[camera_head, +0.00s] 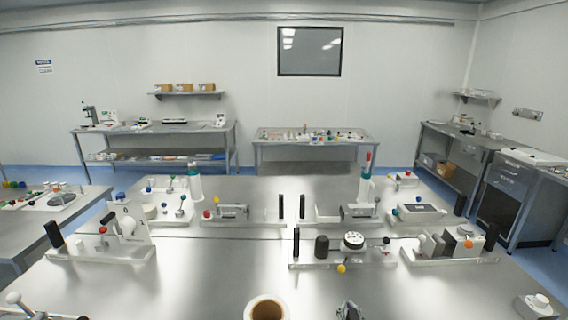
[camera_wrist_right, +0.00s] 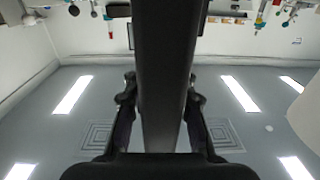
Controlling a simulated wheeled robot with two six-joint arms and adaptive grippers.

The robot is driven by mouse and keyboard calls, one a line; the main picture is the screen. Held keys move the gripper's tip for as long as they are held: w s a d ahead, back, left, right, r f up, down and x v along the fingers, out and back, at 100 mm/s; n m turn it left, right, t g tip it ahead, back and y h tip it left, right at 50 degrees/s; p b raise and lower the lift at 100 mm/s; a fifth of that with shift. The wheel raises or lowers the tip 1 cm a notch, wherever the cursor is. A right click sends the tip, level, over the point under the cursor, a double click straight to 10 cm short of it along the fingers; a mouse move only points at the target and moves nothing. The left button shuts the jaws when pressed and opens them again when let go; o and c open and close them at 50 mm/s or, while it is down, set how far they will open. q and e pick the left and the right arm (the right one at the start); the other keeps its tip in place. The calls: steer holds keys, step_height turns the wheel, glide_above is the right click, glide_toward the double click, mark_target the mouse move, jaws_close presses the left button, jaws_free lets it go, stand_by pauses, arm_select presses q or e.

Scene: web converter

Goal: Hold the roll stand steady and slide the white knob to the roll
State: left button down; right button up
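A pale roll (camera_head: 268,309) with a brown core stands at the bottom centre, cut off by the frame edge. A white knob (camera_head: 541,299) sits on a small block at the bottom right; another white knob (camera_head: 13,298) tops a grey rod at the bottom left. I cannot tell which is the task's. A white stand (camera_head: 100,252) at left carries a white disc, an upright plate and a black handle. My right gripper (camera_head: 348,311) barely enters at the bottom centre, apart from these. My left gripper is out of view.
Bare tabletop lies left and right of the pale roll. Side benches stand beyond.

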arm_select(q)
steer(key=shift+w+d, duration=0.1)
arm_select(e)
steer(key=o, duration=0.5)
steer(key=shift+w+d+r, duration=0.1)
steer(key=shift+w, duration=0.05)
steer(key=shift+r, duration=0.1)
steer(key=shift+s, duration=0.2)
steer(key=s, duration=1.1)
steer(key=shift+s+d, duration=0.15)
steer(key=shift+s, duration=0.15)
